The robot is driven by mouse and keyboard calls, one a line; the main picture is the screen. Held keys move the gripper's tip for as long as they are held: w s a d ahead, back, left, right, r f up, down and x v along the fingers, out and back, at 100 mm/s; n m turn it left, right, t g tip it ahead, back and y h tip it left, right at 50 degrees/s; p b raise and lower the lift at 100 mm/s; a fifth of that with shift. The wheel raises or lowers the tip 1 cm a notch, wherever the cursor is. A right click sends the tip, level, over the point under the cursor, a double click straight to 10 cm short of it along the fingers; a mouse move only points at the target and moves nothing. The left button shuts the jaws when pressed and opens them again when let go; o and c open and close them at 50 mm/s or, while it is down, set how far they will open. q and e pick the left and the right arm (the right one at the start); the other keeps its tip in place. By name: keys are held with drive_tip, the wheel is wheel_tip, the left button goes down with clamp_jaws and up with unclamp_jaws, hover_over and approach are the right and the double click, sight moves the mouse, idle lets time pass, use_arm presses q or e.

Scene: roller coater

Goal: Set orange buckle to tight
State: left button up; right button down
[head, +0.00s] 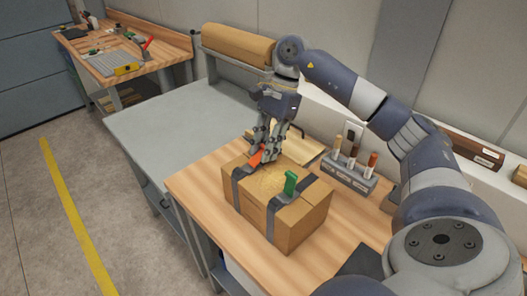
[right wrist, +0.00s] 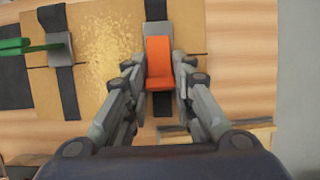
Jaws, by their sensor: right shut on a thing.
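The orange buckle (right wrist: 159,62) sits on a dark strap (right wrist: 155,10) that runs over a cardboard box. In the right wrist view it lies between the two fingers of my right gripper (right wrist: 159,78). In the head view the orange buckle (head: 256,156) shows partly, beside the fingertips of my right gripper (head: 268,153). The gripper reaches down from above and is shut on the buckle. The box (head: 284,228) stands on a wooden table. My left gripper is not in view.
A green buckle (head: 290,183) stands up on the box's second strap. A rack with several handled tools (head: 349,175) is behind the box to the right. A grey table (head: 165,125) adjoins on the left, its top mostly clear. A brown roll (head: 238,43) lies behind.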

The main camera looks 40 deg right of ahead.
drive_tip(key=c, duration=1.3)
unclamp_jaws()
drive_tip(key=shift+d, duration=0.1)
drive_tip(key=shift+v, duration=5.95)
